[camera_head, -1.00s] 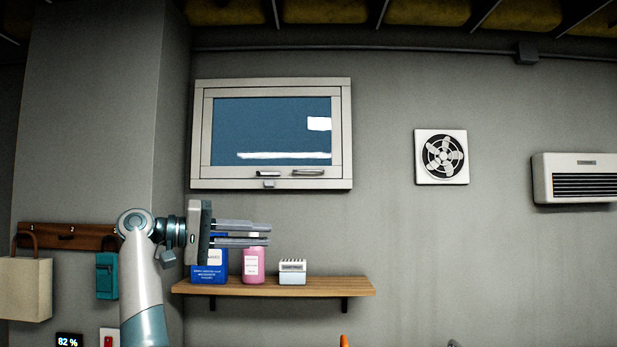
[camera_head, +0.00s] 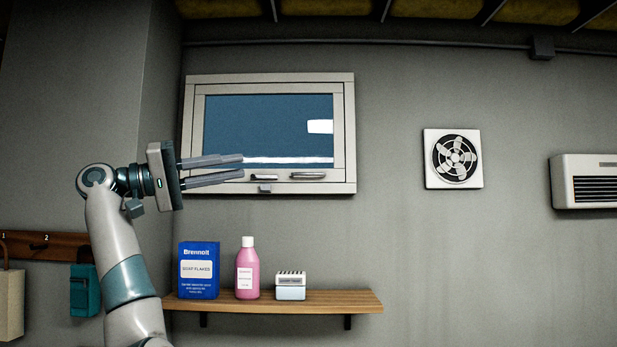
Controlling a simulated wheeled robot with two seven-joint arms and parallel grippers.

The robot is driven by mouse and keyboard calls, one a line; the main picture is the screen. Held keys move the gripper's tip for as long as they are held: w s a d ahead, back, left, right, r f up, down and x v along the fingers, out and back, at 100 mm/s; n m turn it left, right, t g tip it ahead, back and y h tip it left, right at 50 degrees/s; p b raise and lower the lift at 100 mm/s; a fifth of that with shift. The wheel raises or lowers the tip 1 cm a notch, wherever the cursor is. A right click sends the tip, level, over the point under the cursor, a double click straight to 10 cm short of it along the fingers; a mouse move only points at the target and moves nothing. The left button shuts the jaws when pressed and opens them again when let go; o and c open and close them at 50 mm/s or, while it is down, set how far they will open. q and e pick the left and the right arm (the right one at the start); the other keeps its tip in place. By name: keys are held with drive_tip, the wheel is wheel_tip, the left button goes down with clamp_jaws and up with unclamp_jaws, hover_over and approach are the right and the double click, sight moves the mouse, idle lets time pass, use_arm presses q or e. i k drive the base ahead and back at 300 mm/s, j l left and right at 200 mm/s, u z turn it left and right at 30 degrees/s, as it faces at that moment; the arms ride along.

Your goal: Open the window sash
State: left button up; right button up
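The window sash (camera_head: 198,130) is a pale frame around a dark blue pane, set in a pale outer frame on the grey wall. It looks closed. Two small handles sit on its bottom rail: a darker one (camera_head: 264,178) left of centre and a silver bar (camera_head: 307,176) to its right. A small grey catch (camera_head: 264,188) is below the darker one. My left gripper (camera_head: 243,167) is in front of the window's lower left part, fingers pointing right with a gap between them, empty. Its tips end just left of and above the darker handle. My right gripper is not in view.
A wooden shelf (camera_head: 335,300) below the window carries a blue soap flakes box (camera_head: 199,270), a pink bottle (camera_head: 247,268) and a small white-and-blue box (camera_head: 291,287). A fan (camera_head: 453,158) and a heater (camera_head: 590,182) are on the wall to the right.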

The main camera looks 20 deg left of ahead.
sight(337, 175)
drive_tip(key=i+j, duration=0.2)
drive_tip(key=i, duration=0.3)
drive_tip(key=i+j, duration=0.25)
drive_tip(key=i, duration=0.25)
drive_tip(key=i+j, duration=0.2)
drive_tip(key=i, duration=0.3)
